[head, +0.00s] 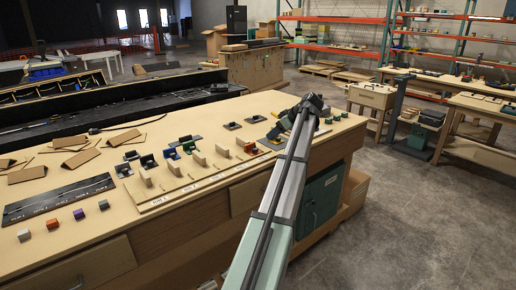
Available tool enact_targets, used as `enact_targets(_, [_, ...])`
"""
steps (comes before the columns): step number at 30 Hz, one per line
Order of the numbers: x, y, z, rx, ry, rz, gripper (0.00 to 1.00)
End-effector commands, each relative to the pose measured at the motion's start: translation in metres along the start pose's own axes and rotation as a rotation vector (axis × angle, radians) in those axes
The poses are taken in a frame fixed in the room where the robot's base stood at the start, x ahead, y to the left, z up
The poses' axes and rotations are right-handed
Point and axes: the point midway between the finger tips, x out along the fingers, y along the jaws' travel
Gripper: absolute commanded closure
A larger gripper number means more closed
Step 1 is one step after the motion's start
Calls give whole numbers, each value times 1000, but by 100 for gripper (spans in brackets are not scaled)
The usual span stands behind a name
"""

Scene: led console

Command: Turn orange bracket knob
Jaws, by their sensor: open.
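A small orange bracket-like piece (250,147) stands near the right end of a row of coloured pieces on the workbench. It is too small to make out a knob or which way it is turned. My gripper (277,131) is at the far end of my outstretched arm, over the right part of the bench, to the right of the orange piece. It is open and looks apart from that piece. Its fingertips are dark and hard to make out. An orange cube (52,224) lies at the front left of the bench.
The workbench (200,220) holds other coloured brackets, upright wooden blocks (198,158), a black strip (58,200), small cubes and cardboard pieces (82,158). Green pieces (328,120) lie right of my gripper.

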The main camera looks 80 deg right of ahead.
Motion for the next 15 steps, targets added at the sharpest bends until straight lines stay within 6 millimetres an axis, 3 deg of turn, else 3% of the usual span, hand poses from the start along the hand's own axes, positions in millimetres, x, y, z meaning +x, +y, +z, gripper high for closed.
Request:
enact_targets(5, [5, 5, 3, 4, 5, 2, 47])
enact_targets(15, [58, 5, 3, 5, 4, 1, 47])
